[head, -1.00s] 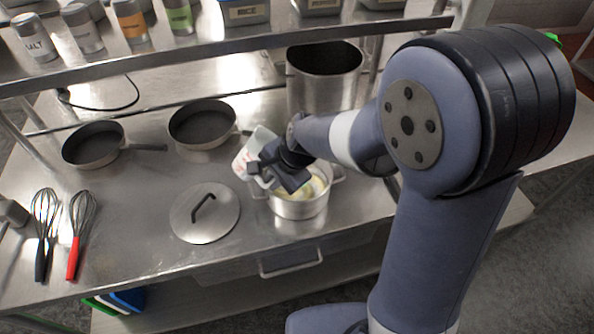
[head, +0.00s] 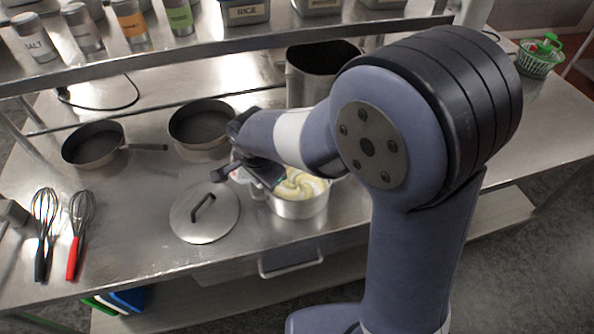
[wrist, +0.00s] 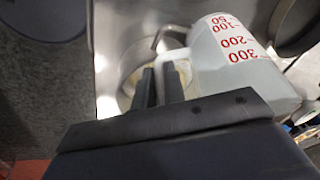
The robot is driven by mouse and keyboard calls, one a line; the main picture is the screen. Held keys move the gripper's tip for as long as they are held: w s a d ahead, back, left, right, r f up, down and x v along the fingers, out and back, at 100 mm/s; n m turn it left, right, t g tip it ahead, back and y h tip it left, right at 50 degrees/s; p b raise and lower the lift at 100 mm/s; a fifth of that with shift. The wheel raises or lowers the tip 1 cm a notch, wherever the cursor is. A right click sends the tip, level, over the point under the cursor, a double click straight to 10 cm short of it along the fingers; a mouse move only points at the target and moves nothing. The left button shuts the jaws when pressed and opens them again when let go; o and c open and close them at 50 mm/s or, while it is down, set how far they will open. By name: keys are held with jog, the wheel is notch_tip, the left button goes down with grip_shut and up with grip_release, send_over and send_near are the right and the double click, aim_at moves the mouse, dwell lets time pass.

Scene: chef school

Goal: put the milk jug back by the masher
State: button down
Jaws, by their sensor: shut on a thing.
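The milk jug (wrist: 235,65) is a translucent white measuring jug with red numbers. In the wrist view it sits just beyond the fingers of my gripper (wrist: 160,86), which are shut on its handle side. In the head view my gripper (head: 246,172) is above the counter, between the pot and the lid. It hides nearly all of the jug there; only a pale sliver shows. I cannot pick out the masher with certainty. A grey tool head (head: 12,213) at the left edge is cut off by the frame.
A steel pot (head: 300,208) with yellow and white contents stands beside my gripper. A round lid (head: 205,226) lies in front. Two pans (head: 95,148) and a tall pot (head: 305,88) stand behind. Two whisks (head: 78,225) lie left. A shelf with jars overhangs the back.

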jog(key=shift+a+r+h, duration=0.4)
jog(key=shift+r+h, duration=0.2)
jog(key=shift+a+h+b, duration=0.3)
jog(key=shift+a+h, duration=0.1)
jog(key=shift+h, duration=0.6)
jog(key=shift+t, duration=0.3)
